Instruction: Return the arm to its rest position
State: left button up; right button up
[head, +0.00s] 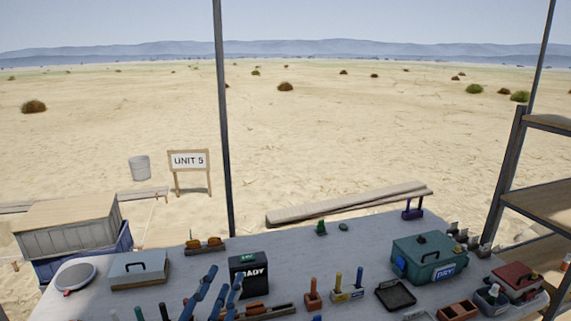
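My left gripper (224,277) shows at the bottom, left of centre, over the near part of the table (345,245). Its two blue fingers stand apart and point up and away from me. I see nothing held between them. The right finger overlaps the front of a black box (249,262) with white lettering; I cannot tell whether they touch. My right gripper is not in view.
Left on the table are a round dish (76,277) and a grey lidded box (139,268). To the right are a black tray (396,294), a teal case (430,257) and a red-lidded box (516,280). A shelf rack (540,202) stands far right.

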pick_arm(q)
jog(key=s+a+f+n+g+y, duration=0.2)
jog(key=a+f, duration=0.1)
jog(key=f, duration=0.3)
jog(key=s+a+f+n+g+y, duration=0.1)
jog(key=s+a+f+n+g, duration=0.15)
jog(key=f, duration=0.35)
jog(key=s+a+f+n+g, duration=0.15)
jog(key=s+f+g, duration=0.35)
jog(key=s+f, duration=0.55)
jog(key=s+a+f+n+g, duration=0.1)
jog(key=s+f+n+g, duration=0.1)
jog(key=s+f+g, duration=0.8)
jog(key=s+f+t, duration=0.3)
jog(key=f, duration=1.8)
jog(key=s+a+f+g, duration=0.1)
jog(key=s+a+f, duration=0.2)
jog(key=s+f, duration=1.5)
jog(key=shift+s+a+f, duration=0.15)
jog(key=shift+s+f, duration=0.05)
jog(key=shift+f, duration=0.4)
